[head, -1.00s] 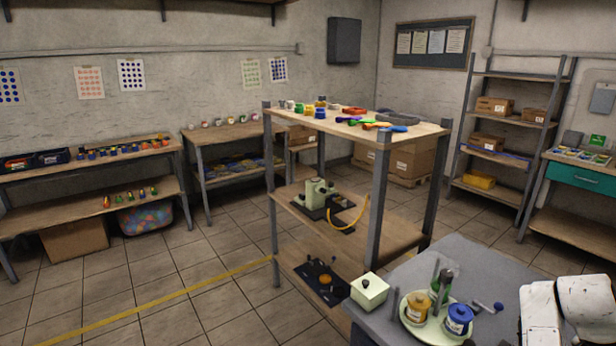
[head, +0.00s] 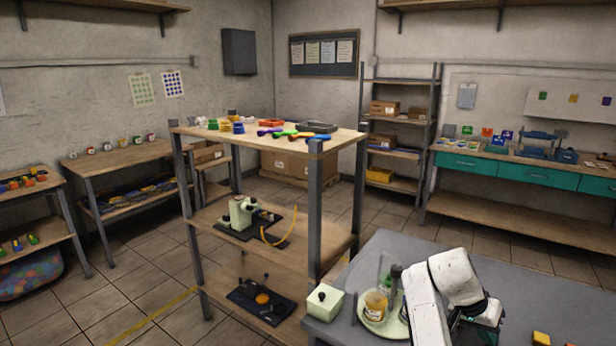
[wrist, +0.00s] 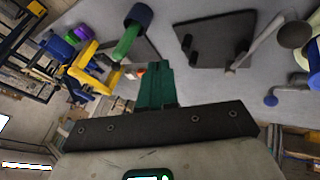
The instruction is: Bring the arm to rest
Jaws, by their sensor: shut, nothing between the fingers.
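My white arm (head: 445,285) is folded over the grey table in the head view. My gripper (wrist: 154,72) shows in the wrist view with its green fingers shut together and nothing between them. In the head view its dark body (head: 482,320) is partly seen below the arm and its fingertips cannot be made out. The fingers appear clear of the things around them.
The grey table (head: 400,247) holds a pale green box (head: 324,302) and a round tray (head: 370,322) with a yellow-orange jar (head: 376,304), close left of my arm. A wooden shelf unit (head: 345,141) stands beyond. A black stand (wrist: 213,40) shows in the wrist view.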

